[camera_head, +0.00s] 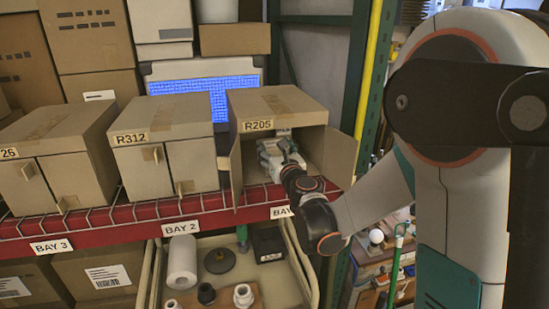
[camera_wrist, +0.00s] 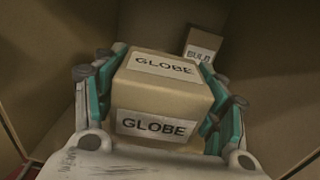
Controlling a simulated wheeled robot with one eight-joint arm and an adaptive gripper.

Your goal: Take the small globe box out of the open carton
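The open carton (camera_head: 255,103), labelled R205, stands on the red shelf with its front flaps swung out. My gripper (camera_head: 283,150) reaches inside it. In the wrist view the small globe box (camera_wrist: 150,102), brown with two GLOBE labels, sits between the fingers of my gripper (camera_wrist: 160,108). The teal finger pads lie along its left and right sides and look closed against it. Whether the box is clear of the carton floor cannot be told. In the head view the globe box is mostly hidden by my gripper.
A smaller box labelled BULB (camera_wrist: 203,44) is behind the globe box in the carton. The closed R312 carton (camera_head: 160,125) stands to the left. The right flap (camera_head: 339,157) is beside my wrist. A beige tray (camera_head: 285,290) with lamp parts is below the shelf.

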